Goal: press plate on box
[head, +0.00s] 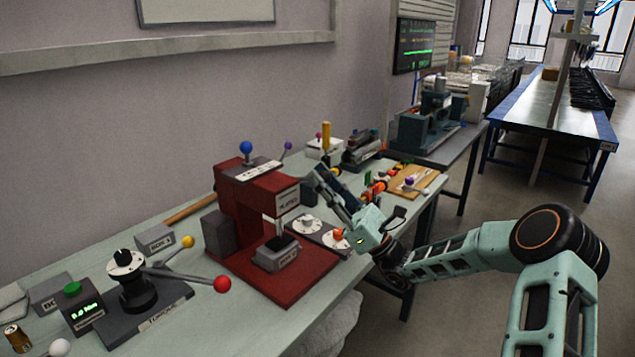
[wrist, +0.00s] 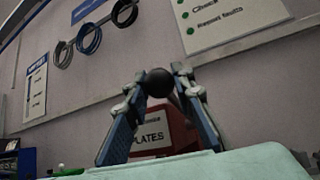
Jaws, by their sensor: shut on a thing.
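The red press (head: 268,190) stands on the near bench in the head view. A grey labelled box (head: 277,257) sits on its red base, under the dark ram (head: 287,241). I cannot make out a separate plate on the box. My gripper (head: 326,178) is raised at the right of the press, fingers pointing up and left. In the wrist view my gripper (wrist: 158,84) is shut on a dark ball knob (wrist: 158,82). The press (wrist: 165,138), with a label reading PLATES, shows behind the fingers.
A torque stand (head: 130,285) with red and yellow ball-ended arms is left of the press. A grey box (head: 155,238) stands behind it. Dials (head: 308,224) and an orange-topped part (head: 338,236) lie right of the press. The right-hand floor is open.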

